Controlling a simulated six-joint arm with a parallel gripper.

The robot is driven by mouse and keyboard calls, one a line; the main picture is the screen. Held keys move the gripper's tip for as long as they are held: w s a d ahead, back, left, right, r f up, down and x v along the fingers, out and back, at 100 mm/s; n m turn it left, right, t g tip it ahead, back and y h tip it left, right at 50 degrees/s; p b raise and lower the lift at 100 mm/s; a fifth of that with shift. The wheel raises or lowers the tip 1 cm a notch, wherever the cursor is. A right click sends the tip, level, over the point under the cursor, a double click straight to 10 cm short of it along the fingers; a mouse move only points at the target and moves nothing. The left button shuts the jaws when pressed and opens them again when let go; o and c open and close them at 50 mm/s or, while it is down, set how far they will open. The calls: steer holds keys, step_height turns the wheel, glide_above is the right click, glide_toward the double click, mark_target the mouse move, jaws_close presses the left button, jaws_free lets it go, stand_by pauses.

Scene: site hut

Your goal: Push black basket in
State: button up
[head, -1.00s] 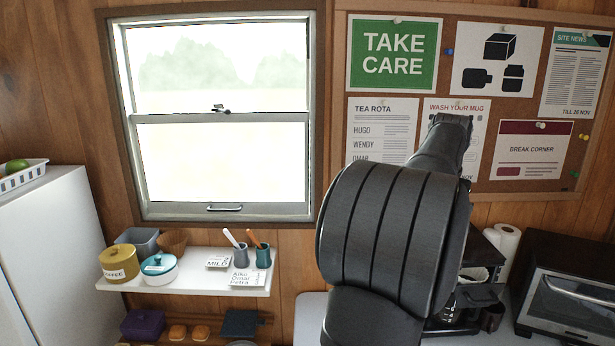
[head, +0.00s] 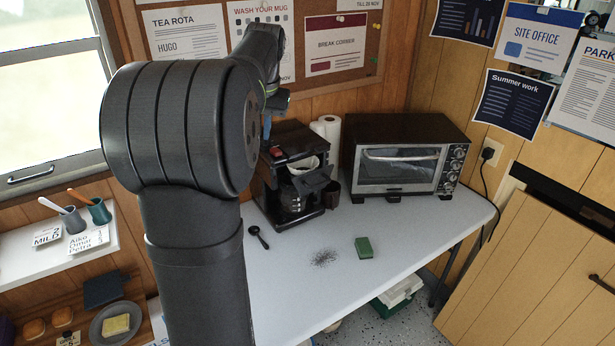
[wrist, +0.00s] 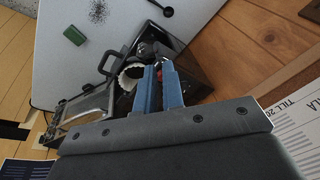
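The black basket (head: 313,182) juts from the front of the black coffee maker (head: 275,178), with a white paper filter (head: 303,165) showing in it. The wrist view also shows the white filter (wrist: 131,76) and the basket's dark handle (wrist: 108,64), left of my fingers. My gripper (wrist: 158,66) points down toward the coffee maker, its two blue fingers close together with a narrow gap between them. I see nothing held. Whether the fingers touch the machine is not clear. In the head view my own arm hides most of the gripper.
A toaster oven (head: 398,160) stands right of the coffee maker, with a paper roll (head: 327,128) behind. A green sponge (head: 364,248), dark grounds (head: 324,257) and a black scoop (head: 258,236) lie on the white counter (head: 420,221). The counter's front is otherwise clear.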

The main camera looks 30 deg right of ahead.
steer(key=s+d+f+m+y, duration=0.1)
steer(key=f+m, duration=0.1)
steer(key=f, duration=0.1)
steer(key=s+d+f+m+t+y, duration=0.1)
steer(key=s+f+m+y, duration=0.1)
steer(key=f, duration=0.1)
steer(key=s+d+f+m+t+y, duration=0.1)
steer(key=s+f+m, duration=0.1)
steer(key=f, duration=0.1)
steer(key=shift+s+d+m, duration=0.1)
steer(key=shift+d+m, duration=0.1)
steer(key=shift+m, duration=0.1)
jaws_close()
steer(key=m+t+h, duration=0.4)
steer(key=m+t, duration=0.7)
steer(key=m, duration=1)
glide_toward(314, 175)
steer(key=w+f, duration=0.2)
steer(key=shift+w+f, duration=0.3)
steer(key=shift+f, duration=0.05)
steer(key=shift+w, duration=0.1)
steer(key=x, duration=0.2)
steer(key=r+x, duration=0.1)
steer(key=x, duration=0.4)
steer(key=shift+w+r, duration=0.4)
